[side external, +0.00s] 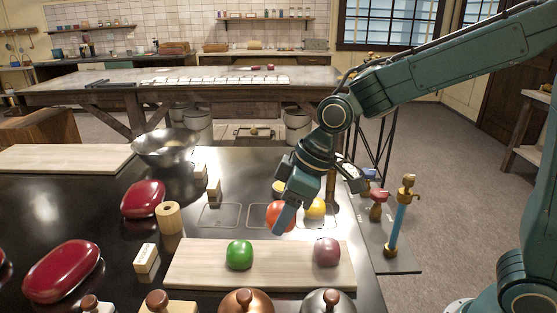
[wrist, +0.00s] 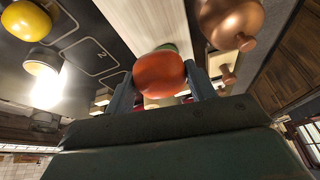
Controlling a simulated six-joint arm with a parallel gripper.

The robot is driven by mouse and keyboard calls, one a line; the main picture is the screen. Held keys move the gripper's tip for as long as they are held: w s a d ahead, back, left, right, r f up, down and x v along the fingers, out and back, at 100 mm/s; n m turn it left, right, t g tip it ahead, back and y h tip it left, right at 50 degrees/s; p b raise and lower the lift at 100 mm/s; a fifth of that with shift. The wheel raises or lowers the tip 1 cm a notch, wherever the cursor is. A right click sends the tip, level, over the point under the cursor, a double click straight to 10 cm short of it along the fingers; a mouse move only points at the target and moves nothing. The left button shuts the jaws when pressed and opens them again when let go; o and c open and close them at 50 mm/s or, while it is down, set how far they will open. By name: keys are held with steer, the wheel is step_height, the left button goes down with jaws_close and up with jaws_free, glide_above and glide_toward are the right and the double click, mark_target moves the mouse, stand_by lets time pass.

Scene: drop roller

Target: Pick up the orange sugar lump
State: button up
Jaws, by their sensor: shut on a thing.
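The orange sugar lump (side external: 276,212) is a rounded, red-orange piece held between the fingers of my gripper (side external: 284,220). In the wrist view the orange lump (wrist: 160,76) sits between the two fingers of my gripper (wrist: 160,90), one on each side. The side view shows it above the table near the back edge of a pale board, partly covered by a finger. I cannot tell its exact height.
A green lump (side external: 239,254) and a purple lump (side external: 327,251) sit on the pale board (side external: 285,272). A yellow lump (side external: 315,208) is just right of my gripper. Copper (side external: 246,302) and grey lidded pots stand in front. A blue-stemmed brass fixture (side external: 398,225) stands right.

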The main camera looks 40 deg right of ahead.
step_height(320, 180, up, 10)
steer(key=shift+f, duration=0.2)
stand_by(0.7)
